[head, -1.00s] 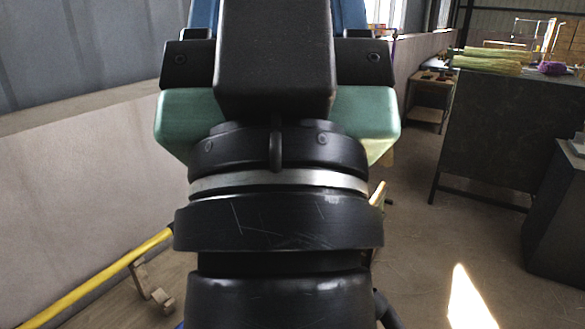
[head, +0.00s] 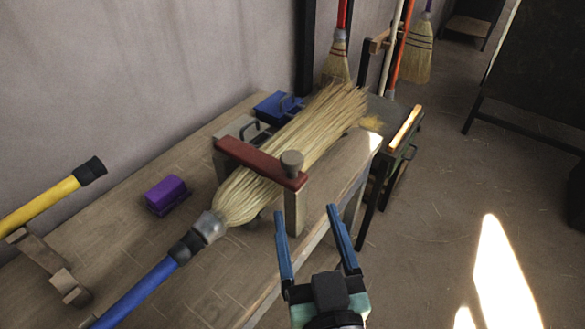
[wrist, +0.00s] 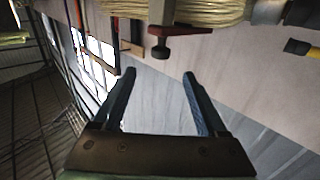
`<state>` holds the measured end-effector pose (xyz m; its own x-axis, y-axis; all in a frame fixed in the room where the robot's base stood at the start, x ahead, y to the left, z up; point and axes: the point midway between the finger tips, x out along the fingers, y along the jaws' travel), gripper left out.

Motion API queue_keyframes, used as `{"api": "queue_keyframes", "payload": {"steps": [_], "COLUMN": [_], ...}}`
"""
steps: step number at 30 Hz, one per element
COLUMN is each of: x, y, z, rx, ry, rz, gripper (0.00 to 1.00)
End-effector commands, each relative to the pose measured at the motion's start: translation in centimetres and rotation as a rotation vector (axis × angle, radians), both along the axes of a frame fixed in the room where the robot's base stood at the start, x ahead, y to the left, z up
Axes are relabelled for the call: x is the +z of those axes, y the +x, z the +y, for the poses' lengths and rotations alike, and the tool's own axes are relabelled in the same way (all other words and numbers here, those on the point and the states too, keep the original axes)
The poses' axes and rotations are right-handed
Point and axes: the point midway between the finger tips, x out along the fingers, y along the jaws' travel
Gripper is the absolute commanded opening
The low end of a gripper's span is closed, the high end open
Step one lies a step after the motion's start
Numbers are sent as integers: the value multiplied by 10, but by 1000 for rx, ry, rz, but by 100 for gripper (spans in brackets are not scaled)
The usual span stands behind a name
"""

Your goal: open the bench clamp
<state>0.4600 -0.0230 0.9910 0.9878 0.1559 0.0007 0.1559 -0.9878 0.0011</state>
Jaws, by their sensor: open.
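The bench clamp (head: 256,160) is a dark red bar with a grey knob at its right end. It lies across the straw head of a blue-handled broom (head: 325,130) on the wooden bench. Its bar is down over the straw. In the wrist view the clamp (wrist: 183,30) shows near the top, with its knob hanging towards my fingers. My gripper (head: 305,212), with two blue fingers, is open and empty. In the head view it appears just below the knob, apart from it. The wrist view shows a gap between the fingers (wrist: 158,78) and the knob.
A purple box (head: 167,195) and a blue box (head: 278,107) stand on the bench (head: 130,245). A yellow handle (head: 45,205) lies at the left. Several finished brooms (head: 417,55) hang behind. The floor (head: 430,200) right of the bench is clear.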

Motion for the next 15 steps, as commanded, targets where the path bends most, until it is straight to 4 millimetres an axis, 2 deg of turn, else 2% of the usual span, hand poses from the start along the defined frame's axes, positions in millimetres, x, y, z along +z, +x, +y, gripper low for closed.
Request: {"api": "queue_keyframes", "payload": {"steps": [5,15], "x": [1,2], "y": [16,77], "z": [2,12], "rx": [0,1], "ry": [3,2], "rz": [0,0], "gripper": [75,75]}}
